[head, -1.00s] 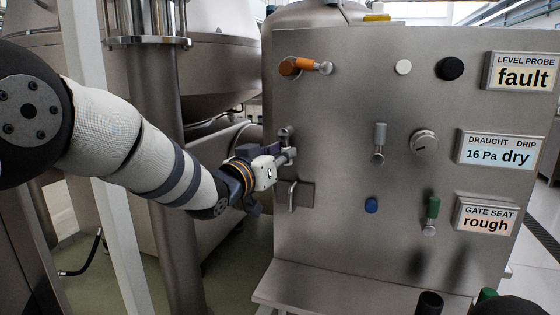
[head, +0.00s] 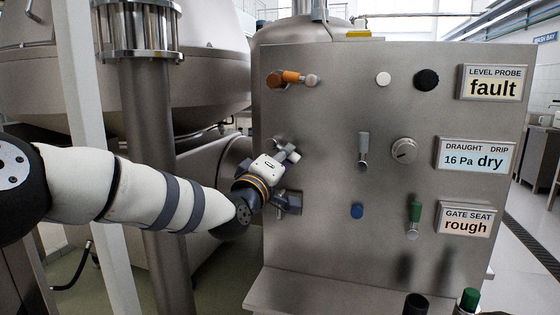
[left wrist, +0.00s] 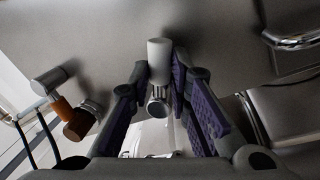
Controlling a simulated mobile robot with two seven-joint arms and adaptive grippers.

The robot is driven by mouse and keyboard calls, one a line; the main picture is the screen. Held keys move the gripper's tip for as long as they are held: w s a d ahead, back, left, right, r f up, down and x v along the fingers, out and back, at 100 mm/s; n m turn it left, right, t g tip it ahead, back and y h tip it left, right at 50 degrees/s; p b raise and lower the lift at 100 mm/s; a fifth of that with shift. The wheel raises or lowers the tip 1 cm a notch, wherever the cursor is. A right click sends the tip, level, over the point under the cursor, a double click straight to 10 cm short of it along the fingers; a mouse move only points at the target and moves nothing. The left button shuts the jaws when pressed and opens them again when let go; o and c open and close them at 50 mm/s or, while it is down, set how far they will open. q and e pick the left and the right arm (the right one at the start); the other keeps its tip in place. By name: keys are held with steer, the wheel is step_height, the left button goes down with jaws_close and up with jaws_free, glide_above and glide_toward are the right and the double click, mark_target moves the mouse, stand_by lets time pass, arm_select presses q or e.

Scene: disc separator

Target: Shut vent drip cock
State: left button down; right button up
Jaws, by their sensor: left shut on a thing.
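My left gripper (head: 287,154) is at the left side of the grey control panel, tilted, with its fingertips close to the panel face. In the left wrist view it is shut on a small lever with a grey cylindrical handle (left wrist: 160,54). The purple finger pads (left wrist: 170,92) lie either side of it, and its round metal end (left wrist: 157,107) shows between them. In the head view the gripper mostly hides this lever. No label on the lever can be read. The draught and drip display (head: 476,156) reads 16 Pa and dry. My right gripper is not in view.
An orange-handled lever (head: 290,78) sits above the gripper, and a latch plate (head: 293,203) just below. A grey lever (head: 363,150), round dial (head: 404,150), blue button (head: 357,211) and green-handled lever (head: 414,218) are further right. A white post (head: 110,230) stands left.

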arm_select(q)
steer(key=shift+s+d+r+n+t+y, duration=0.15)
steer(key=shift+r+n+y, duration=0.2)
steer(key=shift+n, duration=0.85)
steer(key=shift+w+d+r+n+t+y, duration=0.1)
steer(key=shift+r+n+t+y, duration=0.15)
steer(key=shift+n, duration=0.95)
steer(key=shift+s+d+r+n+t+y, duration=0.1)
steer(key=shift+r+n+y, duration=0.3)
steer(key=shift+n, duration=0.8)
steer(key=c, duration=1.5)
jaws_free()
